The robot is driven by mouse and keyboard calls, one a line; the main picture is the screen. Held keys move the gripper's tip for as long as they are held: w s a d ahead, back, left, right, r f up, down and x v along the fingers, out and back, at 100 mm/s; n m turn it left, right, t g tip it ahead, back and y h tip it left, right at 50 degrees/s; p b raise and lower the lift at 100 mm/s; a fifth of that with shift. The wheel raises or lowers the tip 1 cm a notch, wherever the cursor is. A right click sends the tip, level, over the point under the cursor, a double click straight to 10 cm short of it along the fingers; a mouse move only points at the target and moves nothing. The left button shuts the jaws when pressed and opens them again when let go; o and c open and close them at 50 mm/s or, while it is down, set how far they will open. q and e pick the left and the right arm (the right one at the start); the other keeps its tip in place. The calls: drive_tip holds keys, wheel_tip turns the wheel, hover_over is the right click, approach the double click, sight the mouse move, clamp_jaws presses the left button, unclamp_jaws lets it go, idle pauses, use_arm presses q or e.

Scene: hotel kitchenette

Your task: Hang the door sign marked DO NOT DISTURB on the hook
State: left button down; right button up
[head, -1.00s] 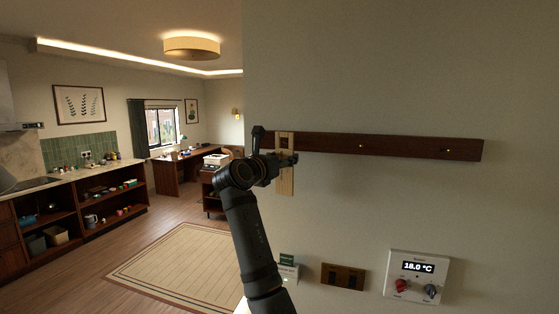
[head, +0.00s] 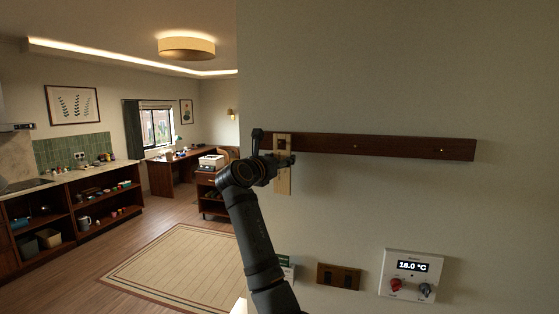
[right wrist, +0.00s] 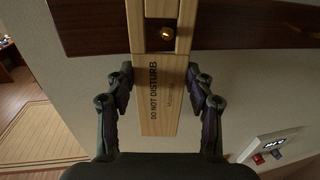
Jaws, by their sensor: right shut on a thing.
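The pale wooden door sign (right wrist: 158,110), marked DO NOT DISTURB, hangs upright between the fingers of my right gripper (right wrist: 163,100), which is shut on it. In the head view the sign (head: 283,180) is in front of the left end of the dark wooden rail (head: 400,148). In the right wrist view, a brass hook (right wrist: 166,33) shows through the opening in the sign's upper part. I cannot tell whether the hook's tip passes through the opening or stays behind it. My left gripper is not in view.
Two more small hooks (head: 354,148) sit farther right on the rail. Below are a brown switch plate (head: 339,276) and a white thermostat (head: 411,275) with knobs. The wall between rail and thermostat is clear. Shelves and a rug (head: 175,262) are far left.

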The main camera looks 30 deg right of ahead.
drive_tip(key=o, duration=1.1)
drive_tip(key=shift+o, duration=0.6)
drive_tip(key=v, duration=1.2)
drive_tip(key=shift+f, duration=0.1)
